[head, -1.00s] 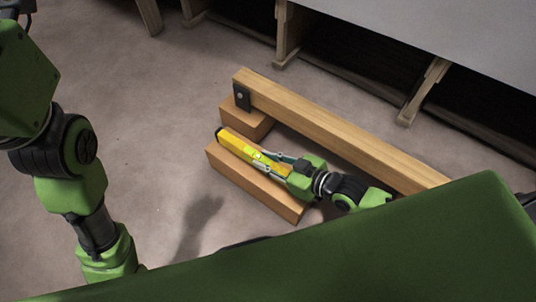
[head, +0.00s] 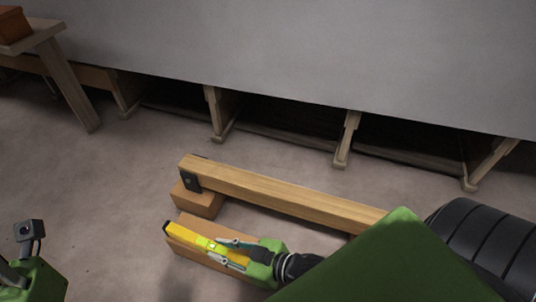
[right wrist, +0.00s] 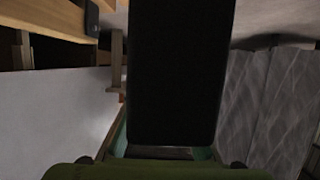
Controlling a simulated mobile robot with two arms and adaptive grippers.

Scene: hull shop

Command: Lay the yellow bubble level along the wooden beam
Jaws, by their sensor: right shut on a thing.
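The yellow bubble level (head: 190,236) has a black end cap at its left end. My right gripper (head: 232,253) is shut on its right part. The level runs roughly parallel to the wooden beam (head: 285,194), on its near side, over a long wooden block (head: 215,263). I cannot tell whether it touches that block. The beam has a black plate (head: 190,181) on its left end. In the right wrist view, a large dark shape fills the middle between the finger parts; its details are too dark to read. My left arm shows at the lower left, its fingers out of sight.
A shorter wooden block (head: 197,202) lies under the beam's left end. A large grey surface on wooden supports (head: 347,138) stands behind. A wooden bench (head: 70,80) is at the far left. Floor left of the beam is clear. My green arm hides the beam's right end.

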